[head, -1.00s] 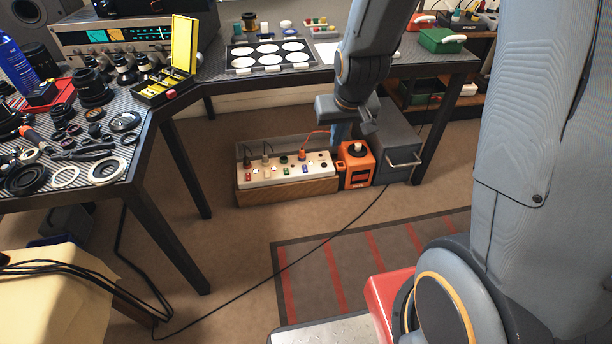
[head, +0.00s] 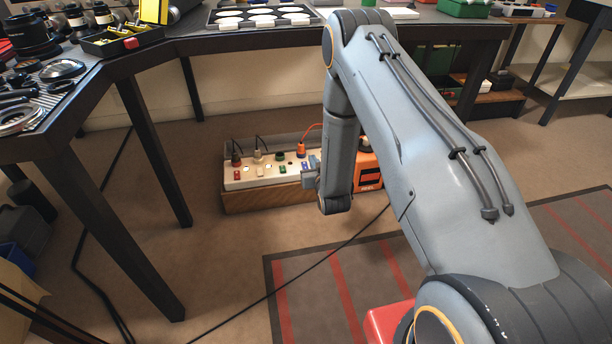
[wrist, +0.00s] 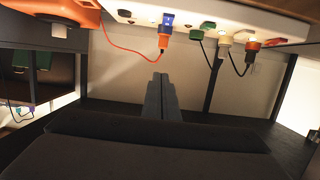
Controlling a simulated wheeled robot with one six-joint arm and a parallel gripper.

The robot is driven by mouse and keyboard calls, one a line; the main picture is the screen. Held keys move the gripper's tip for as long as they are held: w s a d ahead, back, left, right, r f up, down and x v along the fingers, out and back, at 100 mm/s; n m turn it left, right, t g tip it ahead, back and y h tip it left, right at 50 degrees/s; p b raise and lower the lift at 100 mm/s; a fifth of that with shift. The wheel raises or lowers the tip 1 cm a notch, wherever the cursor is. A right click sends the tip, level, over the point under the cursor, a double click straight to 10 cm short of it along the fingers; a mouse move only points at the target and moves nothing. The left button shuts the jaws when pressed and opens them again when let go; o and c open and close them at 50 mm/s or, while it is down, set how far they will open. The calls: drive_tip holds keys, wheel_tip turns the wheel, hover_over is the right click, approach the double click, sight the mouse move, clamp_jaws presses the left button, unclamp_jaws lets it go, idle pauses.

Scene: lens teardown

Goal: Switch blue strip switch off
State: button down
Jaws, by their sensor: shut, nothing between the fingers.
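The white power strip (head: 240,183) lies on a wooden block under the table, with coloured switches and plugs along it. Its blue switch (head: 304,165) sits near the right end, by the orange plug (head: 301,150). In the wrist view the strip (wrist: 215,13) runs along the top edge, with the blue switch (wrist: 168,19) beside the orange plug (wrist: 163,41). I cannot tell which way the switch is tipped. My gripper (wrist: 158,76) is shut and empty, its tips apart from the switch in the picture. In the head view my gripper (head: 312,170) is at the strip's front right, partly hidden by my arm.
An orange box (head: 368,172) stands right of the strip, partly behind my arm. The table leg (head: 150,150) stands to the left, and the tabletop overhangs behind. A black cable (head: 290,282) crosses the floor. Open floor lies in front of the strip.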

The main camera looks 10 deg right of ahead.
drive_tip(key=shift+t, duration=0.8)
wheel_tip(320, 180, down, 6)
drive_tip(key=shift+r+b, duration=0.25)
drive_tip(key=shift+b, duration=0.9)
drive_tip(key=b, duration=0.5)
hover_over(307, 165)
drive_tip(key=s, duration=0.2)
drive_tip(key=shift+s+a+f, duration=0.1)
drive_tip(key=shift+a+f, duration=0.15)
drive_tip(key=shift+f, duration=0.5)
wheel_tip(307, 165, down, 2)
drive_tip(key=shift+f+b, duration=0.1)
drive_tip(key=shift+b, duration=0.65)
drive_tip(key=shift+f+b, duration=0.35)
drive_tip(key=shift+f, duration=0.3)
drive_tip(key=shift+d, duration=0.1)
